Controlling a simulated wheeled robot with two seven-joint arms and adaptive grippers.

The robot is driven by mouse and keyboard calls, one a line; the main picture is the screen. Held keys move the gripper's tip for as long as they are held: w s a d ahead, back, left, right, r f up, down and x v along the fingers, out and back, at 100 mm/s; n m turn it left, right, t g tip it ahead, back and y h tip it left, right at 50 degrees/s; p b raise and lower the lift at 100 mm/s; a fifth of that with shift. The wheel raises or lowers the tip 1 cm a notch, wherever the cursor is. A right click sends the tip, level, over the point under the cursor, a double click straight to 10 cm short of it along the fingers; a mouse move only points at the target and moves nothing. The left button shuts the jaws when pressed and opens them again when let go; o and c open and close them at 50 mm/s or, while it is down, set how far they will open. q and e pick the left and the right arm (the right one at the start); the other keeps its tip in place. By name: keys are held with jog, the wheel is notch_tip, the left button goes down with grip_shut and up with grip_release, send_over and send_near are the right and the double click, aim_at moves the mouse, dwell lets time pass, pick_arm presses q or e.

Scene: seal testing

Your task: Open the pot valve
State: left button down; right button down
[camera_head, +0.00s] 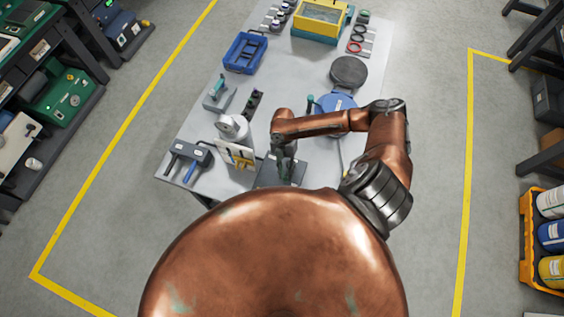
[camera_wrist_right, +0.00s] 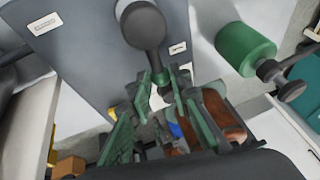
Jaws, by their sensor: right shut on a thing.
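My right arm reaches over the near part of the table, and my right gripper (camera_head: 284,160) points down at a dark grey block (camera_head: 268,173) near the table's front edge. In the right wrist view, the gripper (camera_wrist_right: 164,82) has its green-padded fingers close around the end of a dark stem with a rounded grey knob (camera_wrist_right: 143,25). It is shut on this, as far as I can tell the valve handle; the contact is partly hidden by the fingers. A blue round pot (camera_head: 338,103) stands behind my forearm, partly covered. My left gripper is out of view.
A grey disc (camera_head: 349,71) lies behind the blue pot. A white-grey device (camera_head: 233,127) stands left of my gripper, with a grey block (camera_head: 188,157) farther left. A blue crate (camera_head: 245,53) and a yellow bin (camera_head: 321,18) are at the back. A green cylinder (camera_wrist_right: 245,50) shows in the wrist view.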

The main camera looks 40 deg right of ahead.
jog(key=shift+s, duration=0.15)
jog(key=c, duration=2)
grip_release()
jog(key=v, duration=1.2)
jog(key=shift+f, duration=0.1)
